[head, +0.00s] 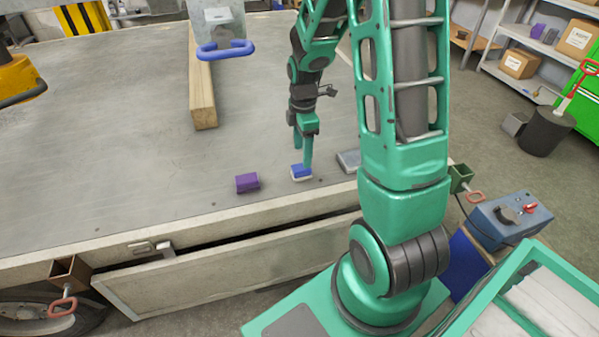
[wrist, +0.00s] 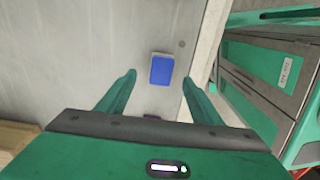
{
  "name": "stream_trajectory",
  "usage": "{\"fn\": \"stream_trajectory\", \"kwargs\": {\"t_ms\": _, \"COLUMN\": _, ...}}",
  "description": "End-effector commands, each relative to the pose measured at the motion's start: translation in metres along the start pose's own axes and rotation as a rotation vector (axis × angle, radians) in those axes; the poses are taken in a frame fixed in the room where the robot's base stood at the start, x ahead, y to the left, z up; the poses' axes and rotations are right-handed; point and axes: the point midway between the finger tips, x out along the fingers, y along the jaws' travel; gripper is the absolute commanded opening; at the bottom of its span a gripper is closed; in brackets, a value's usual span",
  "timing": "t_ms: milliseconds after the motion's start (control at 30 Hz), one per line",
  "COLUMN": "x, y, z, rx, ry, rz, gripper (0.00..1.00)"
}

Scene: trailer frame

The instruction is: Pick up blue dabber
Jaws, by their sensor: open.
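The blue dabber (head: 301,171) is a small block with a blue top and a pale base, lying on the metal trailer bed (head: 110,130) near its front edge. In the wrist view the dabber (wrist: 161,69) lies ahead of the fingertips, roughly centred between them. My gripper (head: 303,157) is open and empty, pointing down just over the dabber. In the head view one finger partly overlaps the dabber; I cannot tell whether it touches. Both fingers of my gripper (wrist: 159,80) show apart in the wrist view.
A purple block (head: 247,183) lies left of the dabber. A flat grey box (head: 348,161) lies to its right, beside my arm. A wooden beam (head: 203,85) and a blue handle (head: 225,50) are farther back.

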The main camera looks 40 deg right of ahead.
Motion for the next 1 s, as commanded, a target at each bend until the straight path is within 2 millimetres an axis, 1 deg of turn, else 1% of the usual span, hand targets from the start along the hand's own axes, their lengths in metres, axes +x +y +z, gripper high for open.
{"fn": "stream_trajectory", "kwargs": {"t_ms": 33, "x": 0.008, "y": -0.001, "z": 0.0, "rx": 0.001, "ry": 0.0, "rz": -0.004, "gripper": 0.59}}
{"fn": "stream_trajectory", "kwargs": {"t_ms": 100, "x": 0.015, "y": 0.0, "z": 0.0, "rx": 0.001, "ry": 0.0, "rz": -0.002, "gripper": 0.59}}
{"fn": "stream_trajectory", "kwargs": {"t_ms": 333, "x": 0.029, "y": -0.001, "z": 0.002, "rx": 0.003, "ry": 0.0, "rz": -0.002, "gripper": 0.59}}
{"fn": "stream_trajectory", "kwargs": {"t_ms": 500, "x": 0.053, "y": -0.004, "z": 0.007, "rx": 0.003, "ry": -0.001, "rz": -0.004, "gripper": 0.59}}
{"fn": "stream_trajectory", "kwargs": {"t_ms": 633, "x": 0.067, "y": -0.003, "z": 0.006, "rx": 0.002, "ry": 0.0, "rz": -0.003, "gripper": 0.59}}
{"fn": "stream_trajectory", "kwargs": {"t_ms": 767, "x": 0.073, "y": -0.002, "z": 0.006, "rx": 0.002, "ry": 0.0, "rz": 0.0, "gripper": 0.59}}
{"fn": "stream_trajectory", "kwargs": {"t_ms": 967, "x": 0.073, "y": -0.002, "z": 0.006, "rx": 0.002, "ry": 0.0, "rz": 0.0, "gripper": 0.59}}
{"fn": "stream_trajectory", "kwargs": {"t_ms": 1000, "x": 0.073, "y": -0.002, "z": 0.006, "rx": 0.002, "ry": 0.0, "rz": 0.0, "gripper": 0.52}}
